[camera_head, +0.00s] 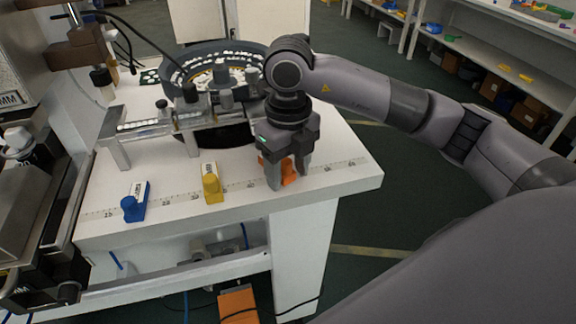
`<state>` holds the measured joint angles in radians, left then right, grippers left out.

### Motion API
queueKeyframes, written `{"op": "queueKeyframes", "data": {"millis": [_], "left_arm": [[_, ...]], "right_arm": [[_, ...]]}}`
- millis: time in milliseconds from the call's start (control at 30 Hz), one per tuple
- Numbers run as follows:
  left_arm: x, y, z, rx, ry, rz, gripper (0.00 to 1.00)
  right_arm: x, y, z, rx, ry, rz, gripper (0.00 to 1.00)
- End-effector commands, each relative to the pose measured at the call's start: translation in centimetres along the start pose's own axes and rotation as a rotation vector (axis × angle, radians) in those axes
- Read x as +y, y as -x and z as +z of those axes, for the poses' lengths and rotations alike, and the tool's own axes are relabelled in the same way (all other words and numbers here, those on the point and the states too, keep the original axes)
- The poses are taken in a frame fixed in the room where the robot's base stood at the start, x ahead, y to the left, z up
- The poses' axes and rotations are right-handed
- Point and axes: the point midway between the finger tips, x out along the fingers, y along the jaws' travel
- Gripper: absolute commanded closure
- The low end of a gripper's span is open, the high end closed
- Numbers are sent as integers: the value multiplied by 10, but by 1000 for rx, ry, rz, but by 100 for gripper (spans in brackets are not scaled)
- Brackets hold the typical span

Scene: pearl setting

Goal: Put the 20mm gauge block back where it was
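My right gripper (289,178) points down at the front right of the white table (340,180), its fingertips close to the top. An orange block (289,171) shows between and behind its fingers. I cannot tell whether they press on it, and its label is hidden. A yellow block (212,188) with a white label stands left of the gripper. A blue block (134,203) with a white label lies farther left. The labels are too small to read, so I cannot tell which block is 20mm. My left gripper is not in view.
A printed scale (165,203) runs along the table's front edge. A round feeder bowl (225,58) with white pieces and a metal rail (165,122) stand behind the blocks. A dark machine (40,220) borders the left. The table's right corner is clear.

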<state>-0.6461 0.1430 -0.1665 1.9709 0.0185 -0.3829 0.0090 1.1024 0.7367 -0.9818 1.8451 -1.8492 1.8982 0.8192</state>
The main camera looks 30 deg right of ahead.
Motion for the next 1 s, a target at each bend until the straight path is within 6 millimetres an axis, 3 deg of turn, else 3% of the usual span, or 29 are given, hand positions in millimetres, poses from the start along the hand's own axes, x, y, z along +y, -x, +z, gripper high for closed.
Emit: {"op": "queueKeyframes", "data": {"millis": [367,700,1000], "left_arm": [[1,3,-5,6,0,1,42],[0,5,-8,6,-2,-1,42],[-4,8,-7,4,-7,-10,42]], "right_arm": [[0,10,1,-3,0,1,44],[0,82,1,-4,-1,-1,44],[0,117,0,-1,-2,-1,44]]}}
